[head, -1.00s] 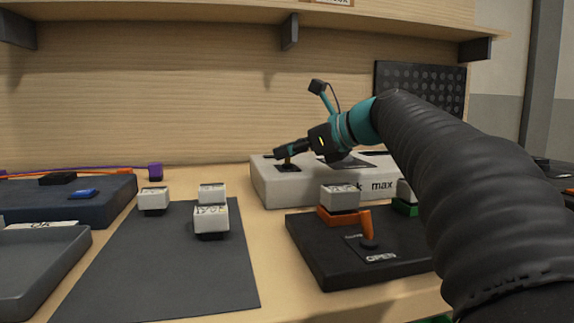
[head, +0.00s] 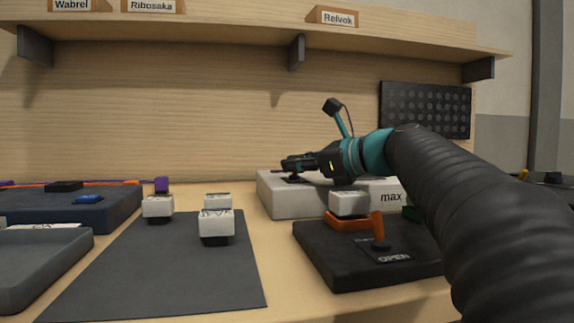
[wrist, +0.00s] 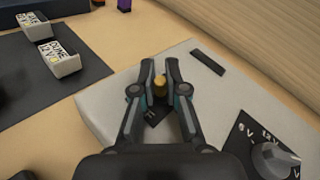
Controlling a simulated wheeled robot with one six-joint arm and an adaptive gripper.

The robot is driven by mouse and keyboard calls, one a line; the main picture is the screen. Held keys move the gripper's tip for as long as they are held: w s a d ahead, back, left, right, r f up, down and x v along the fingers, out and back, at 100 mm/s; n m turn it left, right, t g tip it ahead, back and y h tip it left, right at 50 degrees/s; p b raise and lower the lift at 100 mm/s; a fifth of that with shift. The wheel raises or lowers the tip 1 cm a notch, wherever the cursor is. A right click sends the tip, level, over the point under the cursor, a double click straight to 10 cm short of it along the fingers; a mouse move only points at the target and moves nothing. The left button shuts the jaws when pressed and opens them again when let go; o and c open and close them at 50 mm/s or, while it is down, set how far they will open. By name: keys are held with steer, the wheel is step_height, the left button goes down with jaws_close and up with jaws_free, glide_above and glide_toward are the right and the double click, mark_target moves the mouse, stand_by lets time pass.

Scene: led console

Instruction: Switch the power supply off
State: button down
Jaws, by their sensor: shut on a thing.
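The power supply is a white box (head: 280,204) at the back right, with "max" on its front. It also fills much of the wrist view (wrist: 105,110). A brass-yellow switch lever (wrist: 160,84) stands up from a dark plate on its top. My gripper (wrist: 160,80) is shut on this lever, one finger on each side of its tip. In the head view my gripper (head: 290,164) is low over the left part of the box, and the fingers hide the lever. A grey dial knob (wrist: 275,160) on a black panel sits to the right in the wrist view.
A black base (head: 325,262) with an orange lever (head: 377,230) marked OPEN stands in front of the power supply. A grey tray (head: 40,265) is at left. A shelf (head: 230,25) runs above.

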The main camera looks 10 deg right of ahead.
steer(key=c, duration=1.5)
jaws_free()
steer(key=shift+o, duration=0.2)
steer(key=v, duration=1.2)
steer(key=shift+s, duration=0.1)
